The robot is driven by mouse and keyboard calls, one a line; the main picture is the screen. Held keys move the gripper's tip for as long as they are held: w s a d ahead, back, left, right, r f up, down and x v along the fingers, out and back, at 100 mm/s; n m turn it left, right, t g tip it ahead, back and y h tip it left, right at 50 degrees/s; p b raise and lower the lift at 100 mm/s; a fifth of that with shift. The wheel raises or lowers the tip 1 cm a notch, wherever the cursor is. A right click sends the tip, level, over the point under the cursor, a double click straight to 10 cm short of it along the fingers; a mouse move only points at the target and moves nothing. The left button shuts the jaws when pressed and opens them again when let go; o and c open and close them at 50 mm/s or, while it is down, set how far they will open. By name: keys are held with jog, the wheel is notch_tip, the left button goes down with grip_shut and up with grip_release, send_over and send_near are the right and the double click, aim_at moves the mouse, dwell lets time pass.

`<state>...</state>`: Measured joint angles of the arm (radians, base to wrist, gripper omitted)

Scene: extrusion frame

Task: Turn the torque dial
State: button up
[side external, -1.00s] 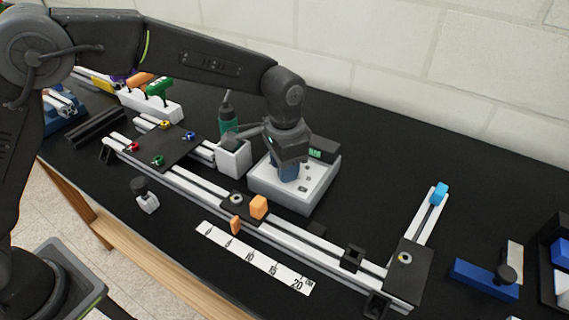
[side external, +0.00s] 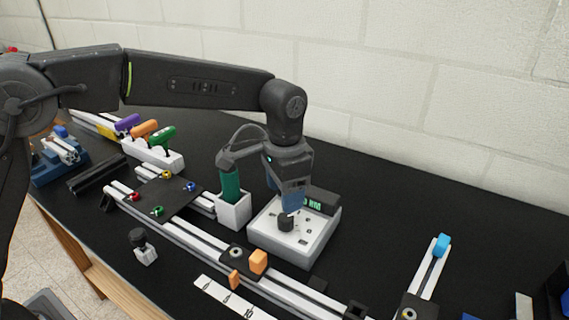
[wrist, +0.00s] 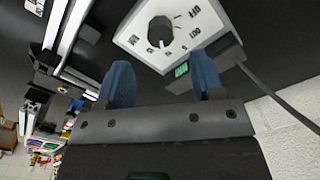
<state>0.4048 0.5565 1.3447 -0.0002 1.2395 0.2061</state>
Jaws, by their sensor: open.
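The torque dial (side external: 286,222) is a dark round knob on top of a white control box (side external: 272,248). In the wrist view the dial (wrist: 161,31) stands on a pale panel with markings around it, "OFF" among them. My gripper (side external: 291,203) has blue fingers and is just above the dial in the side view. In the wrist view my gripper (wrist: 162,76) is open with nothing between its fingers. The dial lies beyond the fingertips, apart from them. A green display (side external: 313,203) sits at the back of the box; its reading is too small to make out.
A green tool (side external: 230,184) stands in a white holder (side external: 234,212) left of the box. An aluminium rail with an orange block (side external: 258,262) runs in front. Green, orange and purple-handled tools stand in a rack (side external: 163,158).

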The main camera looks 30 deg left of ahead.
aim_at(284, 217)
notch_tip(284, 217, up, 7)
jog(key=shift+f, duration=0.2)
dwell(0.3)
